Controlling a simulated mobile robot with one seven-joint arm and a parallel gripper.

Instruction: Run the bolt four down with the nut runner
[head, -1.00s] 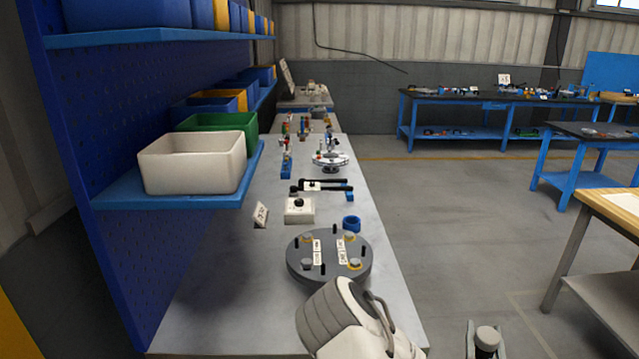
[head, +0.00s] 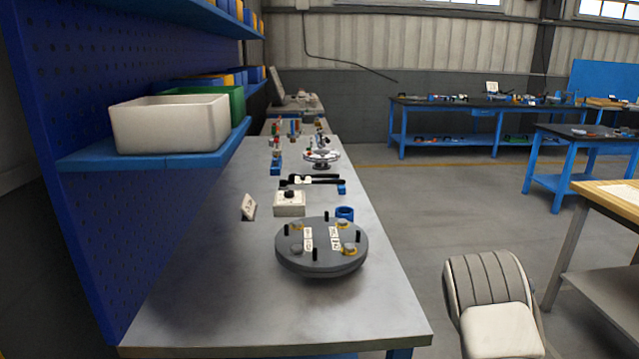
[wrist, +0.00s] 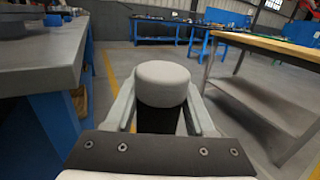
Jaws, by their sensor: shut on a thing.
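The flanged shell (head: 322,262) is a dark grey disc on the near part of the steel bench. Its top carries pale bolt heads, such as one at front right (head: 349,249) and one at back right (head: 342,224), plus black upright pins and white labels. The labels are too small to read, so I cannot tell which bolt is four. My gripper (wrist: 161,108) is shut on a round pale-capped tool with a black body (wrist: 162,78), apparently the nut runner. It is out over the floor, right of the bench and away from the shell. The tool's lower end is hidden.
Behind the shell are a white box with a black knob (head: 289,204), a blue ring (head: 345,213) and a small sign (head: 249,207). A blue pegboard with shelves and a white bin (head: 172,124) borders the left. A wood-topped table (wrist: 268,54) stands right.

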